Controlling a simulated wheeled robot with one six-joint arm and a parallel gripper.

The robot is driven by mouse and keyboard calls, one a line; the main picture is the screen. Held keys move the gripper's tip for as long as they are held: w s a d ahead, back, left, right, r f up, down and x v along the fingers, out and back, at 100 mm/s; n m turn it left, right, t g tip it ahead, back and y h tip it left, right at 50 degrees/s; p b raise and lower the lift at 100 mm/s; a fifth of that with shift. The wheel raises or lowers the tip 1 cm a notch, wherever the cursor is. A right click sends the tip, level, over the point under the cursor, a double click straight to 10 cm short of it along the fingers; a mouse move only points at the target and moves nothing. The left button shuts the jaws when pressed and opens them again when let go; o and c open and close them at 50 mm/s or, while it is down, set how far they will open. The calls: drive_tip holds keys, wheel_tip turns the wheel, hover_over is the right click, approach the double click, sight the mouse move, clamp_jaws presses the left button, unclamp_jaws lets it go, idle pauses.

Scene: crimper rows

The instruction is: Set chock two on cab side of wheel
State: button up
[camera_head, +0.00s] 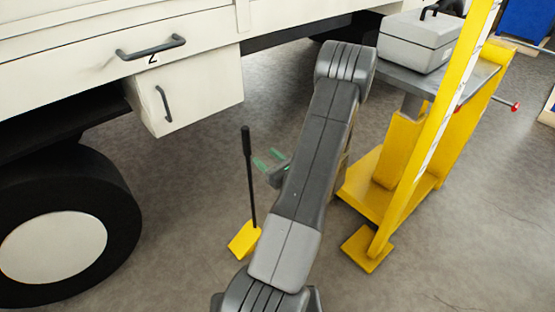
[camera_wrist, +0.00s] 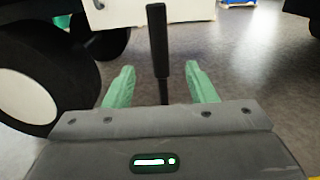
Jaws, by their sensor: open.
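The yellow chock (camera_head: 244,240) stands on the floor with a tall black handle (camera_head: 251,185) rising from it. The handle also shows upright in the wrist view (camera_wrist: 157,40), lined up between my fingers. The black wheel (camera_head: 110,200) with a pale hub is at the left, apart from the chock; it also shows in the wrist view (camera_wrist: 72,75). My gripper (camera_head: 264,158) is open, its green fingers pointing at the handle from the right. I cannot tell whether the handle is between the fingertips or just beyond them. The chock's base is hidden in the wrist view.
The white truck body (camera_head: 190,90), marked 2, overhangs at upper left, with a low locker (camera_head: 205,95) near the handle. A yellow stand (camera_head: 385,180) with a grey toolbox (camera_head: 415,42) on its shelf is at right. Floor between wheel and chock is clear.

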sight(248, 132)
drive_tip(key=shift+x, duration=5.1)
drive_tip(key=shift+c, duration=0.2)
clamp_jaws()
drive_tip(key=shift+r+p, duration=1.3)
drive_tip(key=shift+r, duration=1.35)
drive_tip(key=shift+f, duration=0.1)
